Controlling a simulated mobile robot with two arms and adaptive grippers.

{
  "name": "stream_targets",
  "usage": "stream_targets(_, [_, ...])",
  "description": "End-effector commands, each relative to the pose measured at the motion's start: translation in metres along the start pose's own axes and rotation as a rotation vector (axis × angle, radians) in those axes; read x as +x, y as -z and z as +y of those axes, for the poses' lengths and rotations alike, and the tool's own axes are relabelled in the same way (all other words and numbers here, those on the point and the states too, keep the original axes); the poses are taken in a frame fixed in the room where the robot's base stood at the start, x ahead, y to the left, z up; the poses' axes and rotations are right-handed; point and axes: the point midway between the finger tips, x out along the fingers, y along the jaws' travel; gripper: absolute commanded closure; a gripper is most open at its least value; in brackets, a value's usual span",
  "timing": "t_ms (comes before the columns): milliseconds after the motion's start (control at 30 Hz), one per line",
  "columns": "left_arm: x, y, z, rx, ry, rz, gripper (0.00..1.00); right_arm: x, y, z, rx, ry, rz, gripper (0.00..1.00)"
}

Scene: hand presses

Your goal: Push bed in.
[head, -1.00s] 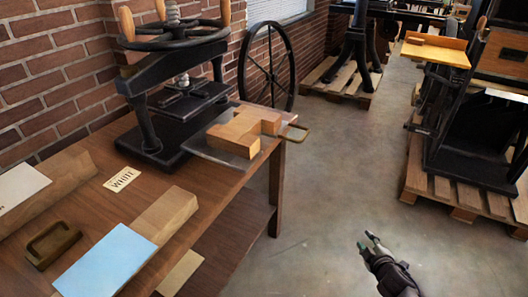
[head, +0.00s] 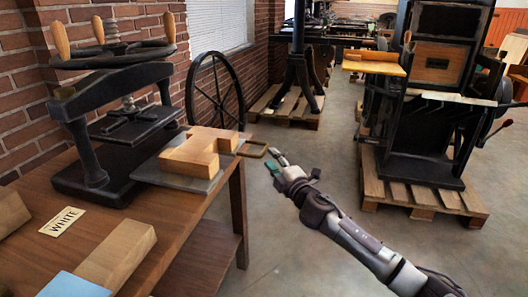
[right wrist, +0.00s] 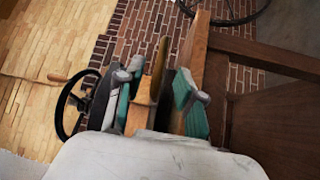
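The black hand press (head: 105,140) with a wheel on top stands on the wooden table at left. Its bed, a flat grey plate (head: 160,178), sticks out of the press to the right and carries pale wooden blocks (head: 195,155). A brass-coloured handle (head: 255,150) is at the bed's outer end. My right gripper (head: 275,166) is just right of the handle, beyond the table edge, and seems apart from it. In the right wrist view my right gripper (right wrist: 155,103) has its teal-padded fingers spread, with wooden and brass-coloured parts showing between them. My left gripper is not in view.
On the table (head: 165,245) lie a card reading "WHITE" (head: 63,221), a wooden block (head: 115,256) and a light blue sheet (head: 72,287). A black spoked wheel (head: 216,90) stands behind. A large machine on a pallet (head: 425,190) stands right; the floor between is clear.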

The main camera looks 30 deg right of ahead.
Motion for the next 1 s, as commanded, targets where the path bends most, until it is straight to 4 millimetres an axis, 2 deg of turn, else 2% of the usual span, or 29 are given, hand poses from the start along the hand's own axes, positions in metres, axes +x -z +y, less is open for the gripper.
stream_targets(100, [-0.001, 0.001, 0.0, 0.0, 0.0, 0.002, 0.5, 0.023, 0.0, 0.001, 0.002, -0.002, -0.001, 0.63])
stream_targets(300, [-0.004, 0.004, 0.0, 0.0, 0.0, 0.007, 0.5, 0.046, 0.0, 0.0, 0.001, 0.0, -0.001, 0.63])
stream_targets(700, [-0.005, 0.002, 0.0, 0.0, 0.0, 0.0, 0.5, 0.054, 0.0, -0.001, 0.001, 0.001, 0.0, 0.63])
stream_targets(733, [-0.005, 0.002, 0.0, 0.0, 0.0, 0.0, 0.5, 0.054, 0.0, -0.001, 0.001, 0.001, 0.0, 0.64])
stream_targets(933, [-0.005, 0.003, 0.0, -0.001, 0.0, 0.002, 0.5, 0.053, 0.0, -0.001, 0.001, 0.001, 0.0, 0.98])
stream_targets(1000, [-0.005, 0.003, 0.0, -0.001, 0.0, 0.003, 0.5, 0.053, 0.0, -0.001, 0.001, 0.001, 0.0, 1.0])
